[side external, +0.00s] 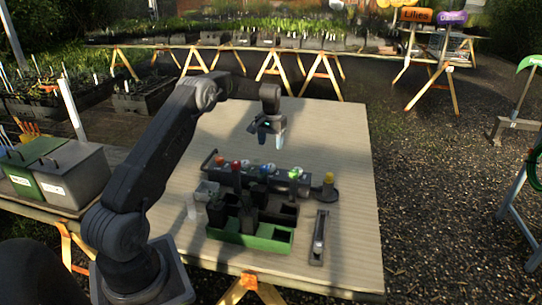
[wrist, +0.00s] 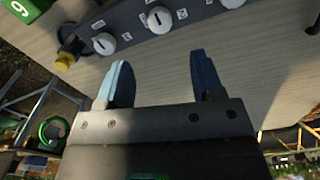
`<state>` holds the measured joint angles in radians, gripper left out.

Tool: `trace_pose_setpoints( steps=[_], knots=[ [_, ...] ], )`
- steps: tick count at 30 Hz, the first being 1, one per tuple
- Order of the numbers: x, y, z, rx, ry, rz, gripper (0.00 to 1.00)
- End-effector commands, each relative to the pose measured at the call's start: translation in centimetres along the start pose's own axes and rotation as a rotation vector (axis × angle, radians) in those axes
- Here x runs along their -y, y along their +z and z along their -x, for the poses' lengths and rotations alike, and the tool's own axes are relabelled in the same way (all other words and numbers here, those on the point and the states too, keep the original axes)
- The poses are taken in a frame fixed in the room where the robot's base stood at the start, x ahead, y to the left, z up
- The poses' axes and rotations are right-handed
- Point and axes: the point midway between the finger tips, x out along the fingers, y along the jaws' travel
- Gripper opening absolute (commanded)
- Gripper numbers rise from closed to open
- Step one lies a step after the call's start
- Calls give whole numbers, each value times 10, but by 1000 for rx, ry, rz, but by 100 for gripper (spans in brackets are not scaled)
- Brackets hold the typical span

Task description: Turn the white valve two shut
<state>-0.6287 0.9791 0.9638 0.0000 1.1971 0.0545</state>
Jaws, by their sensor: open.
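A dark valve bar (side external: 225,176) lies across the middle of the table in the side view, with several coloured tops along it. In the wrist view the bar (wrist: 130,32) carries round white valves: one near its end (wrist: 104,43), one further along (wrist: 160,20) and one cut by the top edge (wrist: 232,3). Each has a dark slot and small labels beside it. I cannot tell for certain which is valve two. My gripper (side external: 269,134) hangs above and behind the bar, apart from it. In the wrist view its fingers (wrist: 159,62) are spread with nothing between them.
A green tray (side external: 250,240) with dark compartments stands in front of the bar. A dark elongated tool (side external: 319,238) lies to its right. A yellow-topped piece (side external: 329,180) is at the bar's right end. The table (side external: 345,130) is bare at the back right.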

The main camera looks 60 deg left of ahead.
Motion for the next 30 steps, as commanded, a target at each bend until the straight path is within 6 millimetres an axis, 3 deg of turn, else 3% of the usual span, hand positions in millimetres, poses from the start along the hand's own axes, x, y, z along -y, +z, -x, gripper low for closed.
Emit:
trace_pose_setpoints(
  steps=[3,7,20,23,26,30],
  knots=[
    [0,0,21,-2,0,0,61],
    [0,0,34,0,0,0,61],
    [0,0,42,0,0,-1,61],
    [-7,4,51,-10,0,-11,61],
    [-26,16,75,-34,-1,-40,61],
    [-66,53,126,-93,1,-108,61]
  ],
)
